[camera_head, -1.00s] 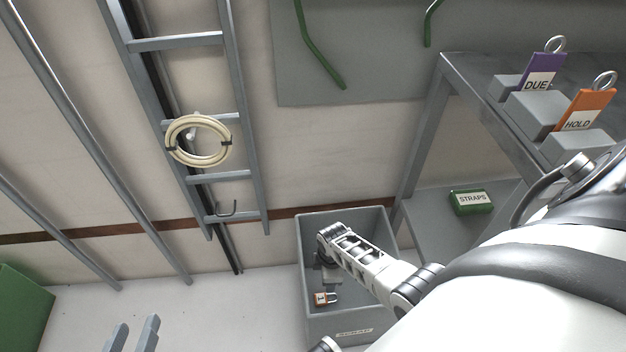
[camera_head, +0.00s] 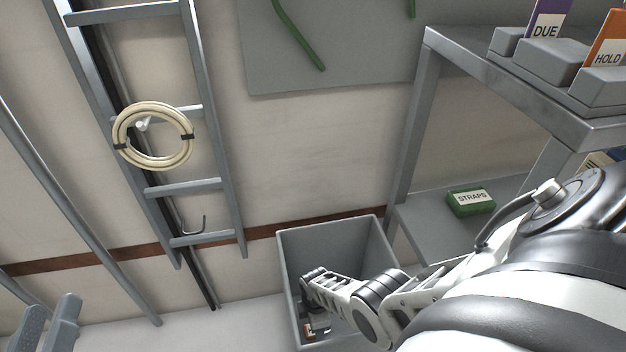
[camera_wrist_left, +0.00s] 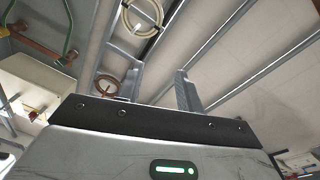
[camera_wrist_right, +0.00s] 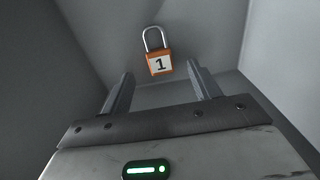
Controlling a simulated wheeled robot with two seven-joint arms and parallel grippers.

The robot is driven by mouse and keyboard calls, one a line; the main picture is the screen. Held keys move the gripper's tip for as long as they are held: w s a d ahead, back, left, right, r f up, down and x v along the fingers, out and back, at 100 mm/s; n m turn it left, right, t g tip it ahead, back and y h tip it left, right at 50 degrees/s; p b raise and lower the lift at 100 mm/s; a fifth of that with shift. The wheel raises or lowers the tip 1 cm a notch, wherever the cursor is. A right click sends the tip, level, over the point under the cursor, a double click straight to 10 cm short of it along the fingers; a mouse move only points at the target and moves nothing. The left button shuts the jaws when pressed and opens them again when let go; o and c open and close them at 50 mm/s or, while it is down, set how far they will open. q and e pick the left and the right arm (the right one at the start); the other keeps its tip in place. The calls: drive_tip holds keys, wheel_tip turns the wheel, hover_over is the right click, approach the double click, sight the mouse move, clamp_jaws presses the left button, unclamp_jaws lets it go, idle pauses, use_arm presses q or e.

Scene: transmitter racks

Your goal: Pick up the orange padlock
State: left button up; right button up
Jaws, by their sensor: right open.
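The orange padlock with a white "1" label and a silver shackle shows in the right wrist view (camera_wrist_right: 160,65), inside the grey bin (camera_wrist_right: 205,30). In the head view only a small orange piece of the padlock (camera_head: 309,331) shows low in the bin (camera_head: 287,262), beside my right arm. My right gripper (camera_wrist_right: 160,88) is open. Its two fingers point toward the padlock, which appears beyond and between the tips, with nothing held. My left gripper (camera_head: 53,318) is open and empty at the lower left of the head view; its spread fingers also show in the left wrist view (camera_wrist_left: 161,82).
The bin's walls surround my right gripper. A grey shelf (camera_head: 425,235) with a green STRAPS box (camera_head: 470,201) stands right of the bin. DUE (camera_head: 546,22) and HOLD (camera_head: 608,48) tags stand above. A ladder with a cream hose coil (camera_head: 153,136) is on the wall.

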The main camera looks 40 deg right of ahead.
wheel_tip(320, 180, down, 4)
drive_tip(key=b, duration=0.3)
drive_tip(key=shift+d+r, duration=0.15)
drive_tip(key=shift+r, duration=0.1)
drive_tip(key=shift+f+b, duration=0.9)
use_arm(q)
wheel_tip(320, 180, up, 9)
drive_tip(key=s+m+t+h, duration=0.1)
drive_tip(key=m+t+h, duration=0.1)
drive_tip(key=m+h, duration=0.5)
drive_tip(key=m, duration=0.2)
drive_tip(key=shift+f+m+t, duration=0.15)
drive_tip(key=shift+m+t, duration=0.15)
drive_tip(key=shift+m, duration=0.1)
use_arm(e)
drive_tip(key=c, duration=1.2)
drive_tip(key=shift+r, duration=0.1)
